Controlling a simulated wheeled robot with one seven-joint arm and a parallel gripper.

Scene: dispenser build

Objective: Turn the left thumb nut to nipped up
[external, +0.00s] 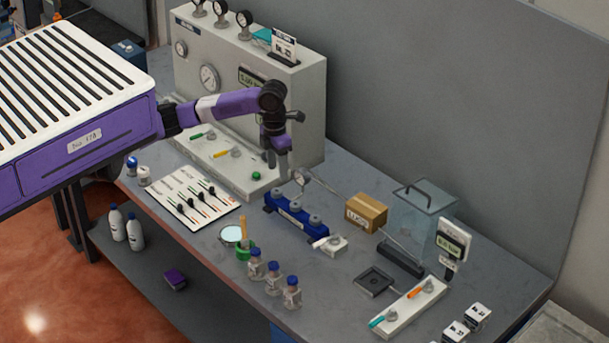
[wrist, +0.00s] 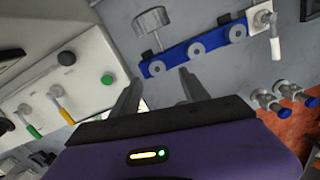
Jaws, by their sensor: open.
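My gripper (external: 283,168) hangs pointing down above the front edge of the grey test bench, open and empty. In the wrist view its two fingers (wrist: 160,92) stand apart, with bare bench between their tips. No part is labelled as the left thumb nut, so I cannot tell which it is. On the bench's sloped ledge are a green lever (external: 197,135) and a yellow lever (external: 220,154), left of my gripper. The yellow lever (wrist: 62,108) shows left of the fingers in the wrist view. A white block (external: 392,318) at front right carries a teal lever (external: 376,321) and an orange lever (external: 414,292).
A blue block (external: 296,224) with round grey fittings lies right of my gripper. A green button (external: 256,175) is close by. A cardboard box (external: 366,212), a clear case (external: 423,215), a slider panel (external: 173,203) and small bottles (external: 273,278) stand around.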

